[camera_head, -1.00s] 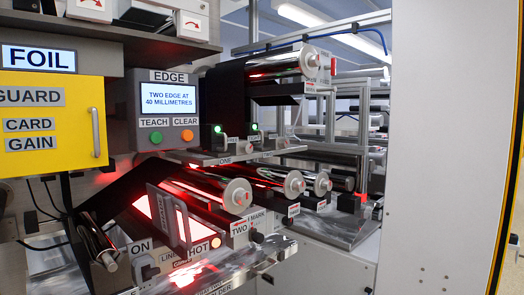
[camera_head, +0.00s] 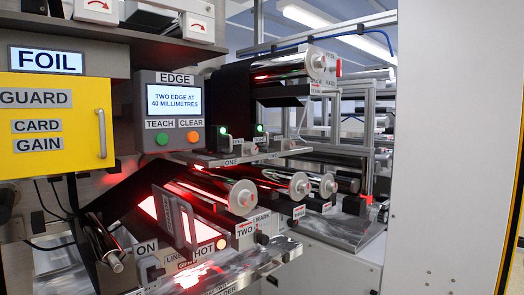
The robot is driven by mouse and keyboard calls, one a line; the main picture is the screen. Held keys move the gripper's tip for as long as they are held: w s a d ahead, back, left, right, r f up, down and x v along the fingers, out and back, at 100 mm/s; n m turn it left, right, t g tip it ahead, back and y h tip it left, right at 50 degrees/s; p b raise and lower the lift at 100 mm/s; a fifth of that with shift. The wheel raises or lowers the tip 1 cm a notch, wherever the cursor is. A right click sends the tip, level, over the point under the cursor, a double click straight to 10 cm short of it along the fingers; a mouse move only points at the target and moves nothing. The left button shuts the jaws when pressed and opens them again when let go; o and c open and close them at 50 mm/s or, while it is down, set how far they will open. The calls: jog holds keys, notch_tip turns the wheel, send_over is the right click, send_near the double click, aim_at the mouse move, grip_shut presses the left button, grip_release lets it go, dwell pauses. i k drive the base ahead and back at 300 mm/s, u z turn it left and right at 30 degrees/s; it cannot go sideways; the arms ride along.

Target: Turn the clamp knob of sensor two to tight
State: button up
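A "TWO" label (camera_head: 244,231) shows at the end of the lit lower bar, below the roller end. A small dark knob-like part (camera_head: 261,238) sits just right of it. A "ONE" label (camera_head: 232,161) is on the upper ledge, where two small dark sensor units stand, the left unit (camera_head: 225,140) and the right unit (camera_head: 259,139), each with a green light. Which part is the clamp knob of sensor two, and its setting, are too small to tell. My gripper is not in view.
A screen (camera_head: 174,99) reads "TWO EDGE AT 40 MILLIMETRES", above green and orange buttons. Shiny rollers (camera_head: 242,197) and a glowing red unit marked "HOT" (camera_head: 203,250) crowd the lower area. A yellow guard (camera_head: 55,125) is left; a white panel (camera_head: 452,150) closes the right.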

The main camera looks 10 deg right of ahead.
aim_at(289, 145)
jog(key=z, duration=0.75)
jog(key=i, duration=0.95)
jog(key=u, duration=0.1)
